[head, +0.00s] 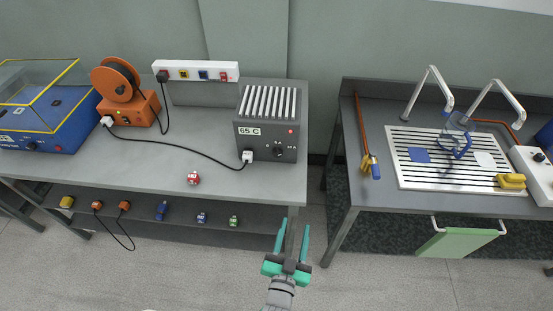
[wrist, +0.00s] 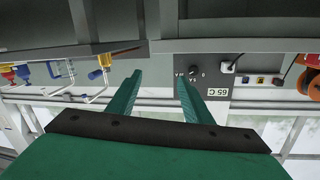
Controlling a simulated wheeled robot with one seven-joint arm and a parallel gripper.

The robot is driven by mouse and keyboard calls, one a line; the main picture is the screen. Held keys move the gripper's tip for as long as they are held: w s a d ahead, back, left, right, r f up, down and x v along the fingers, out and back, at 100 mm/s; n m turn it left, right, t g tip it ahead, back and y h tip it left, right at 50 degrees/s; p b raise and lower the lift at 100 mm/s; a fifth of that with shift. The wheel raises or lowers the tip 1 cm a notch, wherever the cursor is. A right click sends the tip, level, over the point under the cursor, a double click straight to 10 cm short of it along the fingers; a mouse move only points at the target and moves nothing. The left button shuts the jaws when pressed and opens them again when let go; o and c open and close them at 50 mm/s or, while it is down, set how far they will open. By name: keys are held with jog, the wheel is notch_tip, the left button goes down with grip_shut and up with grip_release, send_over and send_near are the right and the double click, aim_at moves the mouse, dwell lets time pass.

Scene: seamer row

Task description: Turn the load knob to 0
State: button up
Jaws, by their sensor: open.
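A grey box marked 65 C (head: 267,132) stands at the right end of the left bench. A round black knob (head: 279,151) is on its front, with small markings too fine to read; I cannot tell its setting or whether it is the load knob. In the wrist view the knob (wrist: 194,72) appears upside down, beyond the right finger's tip. My gripper (head: 292,237) is open and empty in front of the bench, below and apart from the knob. Its two green fingers also show in the wrist view (wrist: 158,80).
A white plug (head: 247,156) with a black cable sits left of the knob. A red block (head: 193,178) lies on the bench. A blue machine (head: 45,125) with another black knob stands far left. A sink bench (head: 400,200) is to the right, past a gap.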

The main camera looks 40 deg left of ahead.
aim_at(278, 155)
jog(key=w+a+r, duration=0.1)
jog(key=w+a, duration=0.1)
jog(key=a, duration=0.2)
jog(key=w+a+r+y, duration=0.1)
jog(key=w+a+r, duration=0.1)
jog(key=a, duration=0.3)
jog(key=w+a+r+y, duration=0.1)
jog(key=w+a, duration=0.2)
jog(key=a, duration=0.1)
jog(key=shift+w+a+r+n, duration=0.2)
jog(key=shift+r+n, duration=0.1)
jog(key=shift+n, duration=0.1)
jog(key=shift+g+y, duration=0.3)
jog(key=shift+y, duration=0.1)
jog(key=x, duration=1)
jog(key=shift+w, duration=0.2)
jog(key=c, duration=1.1)
jog(key=shift+o, duration=0.2)
